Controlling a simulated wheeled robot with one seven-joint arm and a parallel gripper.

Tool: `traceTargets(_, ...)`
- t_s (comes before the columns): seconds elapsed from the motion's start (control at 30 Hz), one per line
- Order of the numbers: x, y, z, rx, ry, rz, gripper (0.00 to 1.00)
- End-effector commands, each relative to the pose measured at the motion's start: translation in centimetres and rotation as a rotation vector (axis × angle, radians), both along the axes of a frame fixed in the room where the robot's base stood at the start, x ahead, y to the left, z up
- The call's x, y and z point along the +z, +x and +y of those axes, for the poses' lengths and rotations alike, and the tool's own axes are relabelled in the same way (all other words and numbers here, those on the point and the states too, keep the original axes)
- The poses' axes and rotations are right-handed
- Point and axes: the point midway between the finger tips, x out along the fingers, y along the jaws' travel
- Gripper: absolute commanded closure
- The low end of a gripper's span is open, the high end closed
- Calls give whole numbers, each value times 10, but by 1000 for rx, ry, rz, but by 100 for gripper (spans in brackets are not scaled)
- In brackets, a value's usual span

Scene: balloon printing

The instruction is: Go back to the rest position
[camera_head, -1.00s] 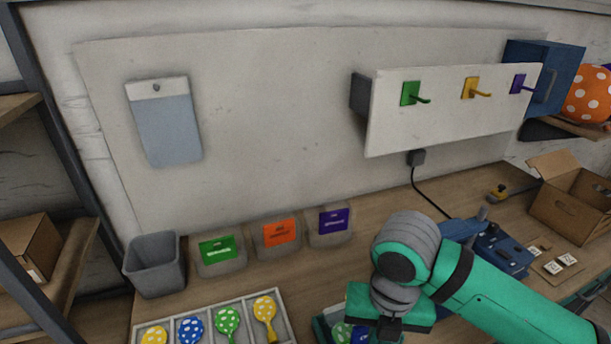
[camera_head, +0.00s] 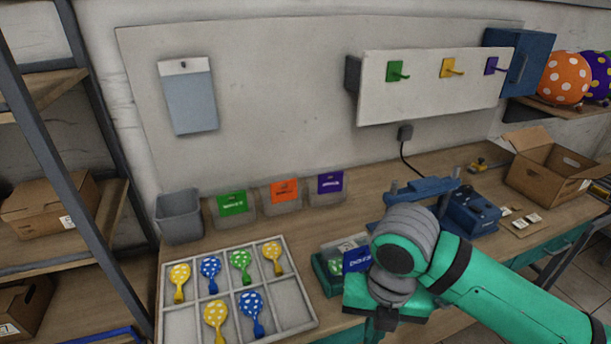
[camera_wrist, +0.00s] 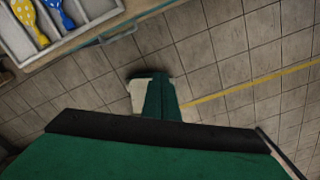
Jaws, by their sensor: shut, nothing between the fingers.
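My gripper (camera_head: 379,328) hangs at the lower right of the head view, in front of the workbench edge, with its fingertips near the bottom of the picture. In the wrist view the gripper (camera_wrist: 158,100) points down over the tiled floor, with its fingers together and nothing between them. The sorting tray (camera_head: 300,303) of dotted balloons stands to the left of my gripper in the head view. A corner of the tray (camera_wrist: 118,12) shows at the top left of the wrist view.
A green box (camera_head: 327,278) with packets sits on the bench just behind my arm. A blue press (camera_head: 472,212) and an open cardboard box (camera_head: 540,177) stand to the right. Small bins line the wall. The floor below my gripper is clear.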

Motion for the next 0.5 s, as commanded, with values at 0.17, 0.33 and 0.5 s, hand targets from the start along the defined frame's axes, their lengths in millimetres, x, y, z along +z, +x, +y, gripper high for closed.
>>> traceTargets(0.17,-3,14,24,-15,74,-52,100)
traceTargets(0.33,-3,29,50,-39,160,-108,100)
traceTargets(0.5,0,47,84,-75,278,-171,100)
